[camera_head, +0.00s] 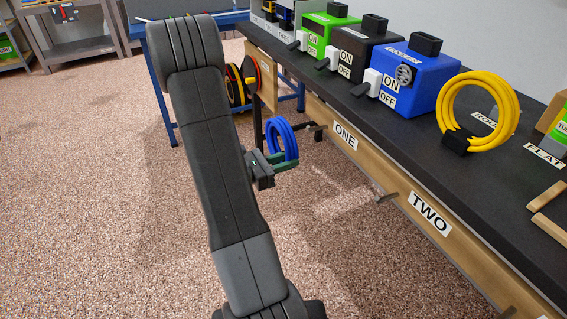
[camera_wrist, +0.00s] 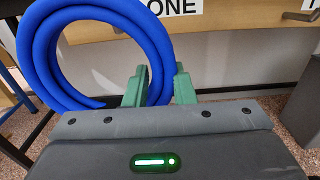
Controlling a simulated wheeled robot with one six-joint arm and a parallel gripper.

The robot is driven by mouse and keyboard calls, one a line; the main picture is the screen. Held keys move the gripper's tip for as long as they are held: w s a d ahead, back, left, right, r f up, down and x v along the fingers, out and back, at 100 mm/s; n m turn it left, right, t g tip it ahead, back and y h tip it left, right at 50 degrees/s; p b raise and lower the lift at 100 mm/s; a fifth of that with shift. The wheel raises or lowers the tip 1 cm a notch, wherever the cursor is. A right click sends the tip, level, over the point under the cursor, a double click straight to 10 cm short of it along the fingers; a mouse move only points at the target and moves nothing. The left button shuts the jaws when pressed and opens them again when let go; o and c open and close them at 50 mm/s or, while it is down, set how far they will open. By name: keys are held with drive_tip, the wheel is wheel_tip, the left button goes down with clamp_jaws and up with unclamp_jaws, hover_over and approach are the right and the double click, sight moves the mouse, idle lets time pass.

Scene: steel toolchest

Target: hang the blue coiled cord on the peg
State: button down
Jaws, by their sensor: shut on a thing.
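The blue coiled cord (camera_head: 283,136) hangs upright in my gripper (camera_head: 283,163), in front of the bench's wooden front. In the wrist view the blue cord (camera_wrist: 43,62) fills the upper left. The green fingers of my gripper (camera_wrist: 161,88) are shut on its right side. Short grey pegs stick out of the bench front: one (camera_head: 318,128) left of the "ONE" label, one (camera_head: 387,197) between "ONE" and "TWO". A peg (camera_wrist: 301,16) also shows at the right of the wrist view. The cord appears apart from the pegs.
The dark bench top (camera_head: 400,137) carries green, black and blue switch boxes (camera_head: 418,78) and a yellow coil (camera_head: 482,105) in a black holder. Red and yellow coils (camera_head: 240,83) hang at the bench's far end. The speckled floor (camera_head: 110,200) is clear.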

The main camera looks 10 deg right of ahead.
drive_tip(key=f+b+x, duration=0.2)
drive_tip(key=f+x, duration=0.1)
drive_tip(key=x, duration=0.8)
drive_tip(key=shift+d, duration=0.35)
idle(0.8)
drive_tip(key=shift+w, duration=0.1)
idle(0.6)
drive_tip(key=c, duration=1.1)
unclamp_jaws()
drive_tip(key=shift+c, duration=0.2)
drive_tip(key=shift+v, duration=5.55)
